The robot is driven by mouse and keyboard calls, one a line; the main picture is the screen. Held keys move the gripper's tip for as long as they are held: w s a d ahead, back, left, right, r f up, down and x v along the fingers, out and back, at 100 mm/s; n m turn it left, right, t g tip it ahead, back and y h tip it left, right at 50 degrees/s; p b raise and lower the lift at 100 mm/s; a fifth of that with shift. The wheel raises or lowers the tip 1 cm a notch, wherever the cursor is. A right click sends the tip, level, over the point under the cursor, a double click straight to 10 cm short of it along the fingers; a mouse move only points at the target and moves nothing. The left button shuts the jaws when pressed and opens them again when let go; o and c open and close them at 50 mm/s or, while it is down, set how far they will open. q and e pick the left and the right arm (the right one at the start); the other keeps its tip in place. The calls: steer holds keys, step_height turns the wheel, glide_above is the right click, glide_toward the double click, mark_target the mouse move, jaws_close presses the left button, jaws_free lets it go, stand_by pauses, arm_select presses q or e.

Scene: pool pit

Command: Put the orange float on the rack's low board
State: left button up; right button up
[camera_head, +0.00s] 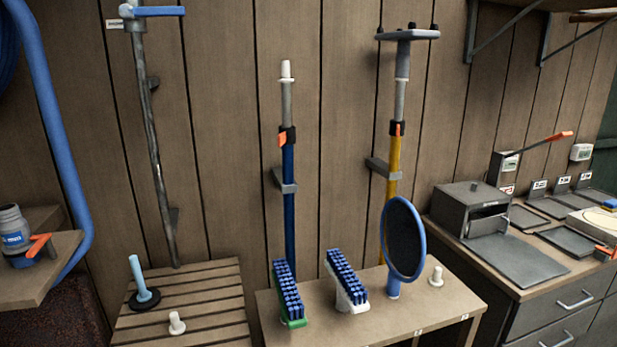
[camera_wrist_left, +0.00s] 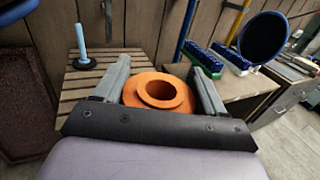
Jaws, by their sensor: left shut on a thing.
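The orange float (camera_wrist_left: 132,92) is a round ring with a raised collar and a central hole. It shows only in the left wrist view. My left gripper (camera_wrist_left: 160,68) is shut on it, with one grey finger on each side. Beyond it lies a slatted wooden board (camera_wrist_left: 82,85), which also shows in the head view (camera_head: 215,322). A plain wooden board (camera_head: 380,318) with brushes stands to its right. I cannot tell which surface is the rack's low board. My grippers do not show in the head view.
A light blue peg on a black disc (camera_head: 145,298) and a white knob (camera_head: 177,323) stand on the slats. The plain board carries a green brush (camera_head: 288,293), a white brush (camera_head: 346,282), a round blue-rimmed pad (camera_head: 404,240) and a white knob (camera_head: 436,277). A grey cabinet (camera_head: 540,318) stands right.

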arm_select(q)
steer(key=shift+w+d+r+n+y, duration=0.15)
steer(key=shift+d+y, duration=0.15)
steer(key=shift+d, duration=0.35)
steer(key=shift+s+d+r+n+y, duration=0.1)
steer(key=shift+d+n+y, duration=0.15)
steer(key=shift+d, duration=0.35)
steer(key=shift+w+d+r+n+y, duration=0.1)
steer(key=shift+d+y, duration=0.25)
steer(key=shift+d, duration=0.3)
steer(key=shift+a+r, duration=0.1)
